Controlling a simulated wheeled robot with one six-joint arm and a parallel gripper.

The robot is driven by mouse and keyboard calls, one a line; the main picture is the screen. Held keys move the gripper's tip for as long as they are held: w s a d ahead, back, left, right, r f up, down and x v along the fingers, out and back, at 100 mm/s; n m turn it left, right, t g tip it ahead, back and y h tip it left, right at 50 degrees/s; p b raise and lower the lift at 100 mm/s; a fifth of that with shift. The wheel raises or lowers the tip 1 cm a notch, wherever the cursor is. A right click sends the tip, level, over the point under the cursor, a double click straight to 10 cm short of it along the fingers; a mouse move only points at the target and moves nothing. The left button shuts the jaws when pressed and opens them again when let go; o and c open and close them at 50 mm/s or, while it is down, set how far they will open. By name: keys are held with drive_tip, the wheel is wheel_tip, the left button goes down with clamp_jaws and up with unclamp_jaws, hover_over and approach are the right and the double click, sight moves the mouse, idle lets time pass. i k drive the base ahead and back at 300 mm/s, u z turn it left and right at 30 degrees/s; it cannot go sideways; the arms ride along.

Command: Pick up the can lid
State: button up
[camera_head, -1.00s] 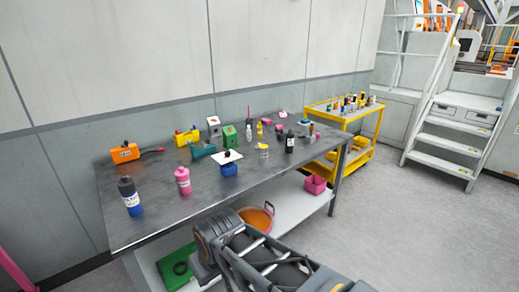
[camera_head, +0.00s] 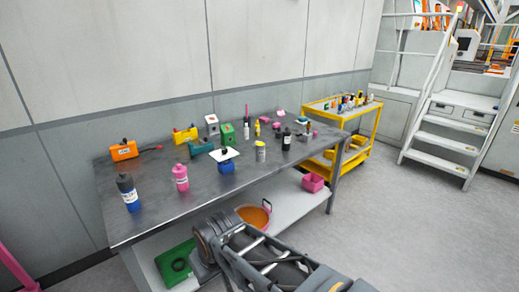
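I cannot pick out the can lid with certainty at this size. A small grey can (camera_head: 260,151) stands upright near the front edge of the grey workbench (camera_head: 150,217). To its left, a blue container (camera_head: 227,166) has a flat white piece (camera_head: 223,154) with a dark knob on top. My folded arm shows at the bottom middle, in front of the bench. Its gripper fingers are not visible, and no held object shows.
A dark blue bottle (camera_head: 128,193) and a pink bottle (camera_head: 181,178) stand at the bench's left. A black bottle (camera_head: 286,140) is right of the can. An orange pan (camera_head: 253,216) and pink bin (camera_head: 313,182) are on the lower shelf. A yellow cart (camera_head: 343,110) stands behind right.

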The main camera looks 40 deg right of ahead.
sight(261, 146)
drive_tip(key=u, duration=0.1)
drive_tip(key=k, duration=0.35)
drive_tip(key=z, duration=1.3)
drive_tip(key=i, duration=0.65)
drive_tip(key=z, duration=0.7)
drive_tip(key=i, duration=1.7)
drive_tip(key=u, duration=1.2)
drive_tip(key=i, duration=0.4)
drive_tip(key=u, duration=0.3)
